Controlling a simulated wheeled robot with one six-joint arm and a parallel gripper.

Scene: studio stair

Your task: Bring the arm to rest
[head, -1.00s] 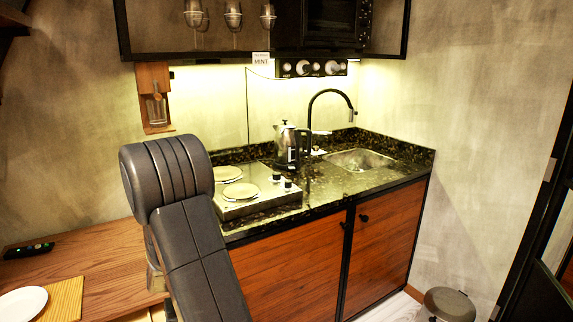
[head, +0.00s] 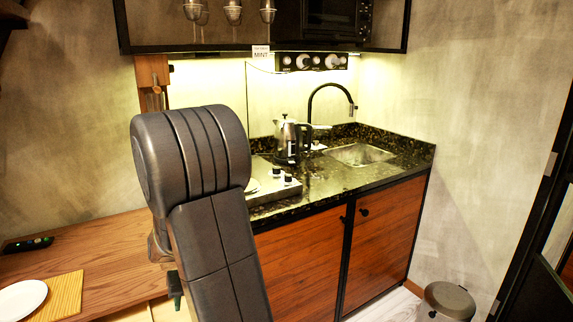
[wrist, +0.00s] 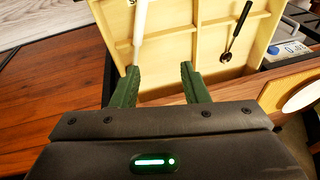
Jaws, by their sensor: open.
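My arm (head: 215,220) rises large in the head view, folded at the elbow, in front of the wooden counter and the stove. My gripper (wrist: 159,80) shows in the wrist view with its two green fingers apart. Nothing is held between them. The fingers point toward a pale wooden compartment tray (wrist: 185,55). In the tray lie a dark spoon (wrist: 236,32) and a white-handled utensil (wrist: 141,22), whose lower end is close to the left finger. I cannot tell whether they touch. In the head view most of my gripper is hidden behind the arm.
A white plate (head: 22,298) lies on a wooden board (head: 66,294) at lower left. A kettle (head: 286,138), a hot plate and a sink (head: 358,154) are on the dark counter (head: 385,170). A bin (head: 450,300) stands at right. A scale (wrist: 290,50) shows beside the tray.

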